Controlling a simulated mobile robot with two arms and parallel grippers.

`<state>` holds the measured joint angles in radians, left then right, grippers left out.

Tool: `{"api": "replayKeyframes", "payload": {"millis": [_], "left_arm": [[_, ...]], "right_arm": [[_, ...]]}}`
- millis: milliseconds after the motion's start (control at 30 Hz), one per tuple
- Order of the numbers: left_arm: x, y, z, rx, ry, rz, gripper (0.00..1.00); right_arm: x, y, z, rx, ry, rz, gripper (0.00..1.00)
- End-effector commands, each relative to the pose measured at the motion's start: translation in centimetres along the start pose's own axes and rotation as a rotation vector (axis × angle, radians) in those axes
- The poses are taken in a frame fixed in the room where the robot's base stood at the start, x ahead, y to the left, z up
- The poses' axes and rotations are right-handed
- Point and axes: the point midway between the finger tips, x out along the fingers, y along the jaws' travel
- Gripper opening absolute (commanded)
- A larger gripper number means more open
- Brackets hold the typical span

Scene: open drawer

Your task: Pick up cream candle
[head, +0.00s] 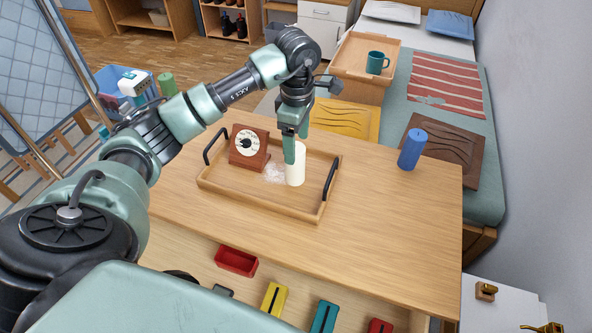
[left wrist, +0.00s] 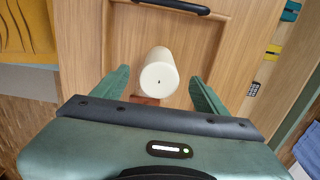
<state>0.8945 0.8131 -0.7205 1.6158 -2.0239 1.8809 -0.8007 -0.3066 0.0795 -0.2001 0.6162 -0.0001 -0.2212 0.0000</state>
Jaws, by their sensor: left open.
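The cream candle (head: 296,172) stands upright in the wooden tray (head: 258,198) on the table, toward the tray's right end. My left gripper (head: 292,148) is open and points down at the candle, one finger overlapping its upper part in the head view. In the left wrist view, the candle (left wrist: 158,78) shows its round top and small dark wick between the two spread fingers (left wrist: 159,74), with a gap on each side. The candle's lower part is partly hidden there. My right gripper is in neither view.
A brown clock (head: 248,147) stands in the tray, left of the candle. The tray has raised black handles (head: 330,179). A blue cylinder (head: 412,149) stands at the table's right. In front, an open drawer holds a red box (head: 236,261) and several coloured items. The table's right front is clear.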

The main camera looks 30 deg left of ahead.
Motion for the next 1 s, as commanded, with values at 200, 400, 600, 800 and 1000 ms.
{"api": "replayKeyframes", "payload": {"millis": [200,400,600,800,1000], "left_arm": [[2.1,-0.1,0.0,-0.001,0.0,-0.003,0.73],[4.3,-0.1,-0.2,-0.001,0.0,-0.005,0.73],[7.3,0.0,-0.5,0.0,-0.001,-0.004,0.73],[8.4,0.1,-0.5,0.001,0.0,0.001,0.73],[8.4,0.1,-0.5,0.001,0.001,0.001,0.62]], "right_arm": [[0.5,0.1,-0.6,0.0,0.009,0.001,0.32],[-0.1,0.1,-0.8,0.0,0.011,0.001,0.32],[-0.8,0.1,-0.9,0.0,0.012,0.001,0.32],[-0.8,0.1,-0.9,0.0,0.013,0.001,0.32],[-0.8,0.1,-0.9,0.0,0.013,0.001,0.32]]}}
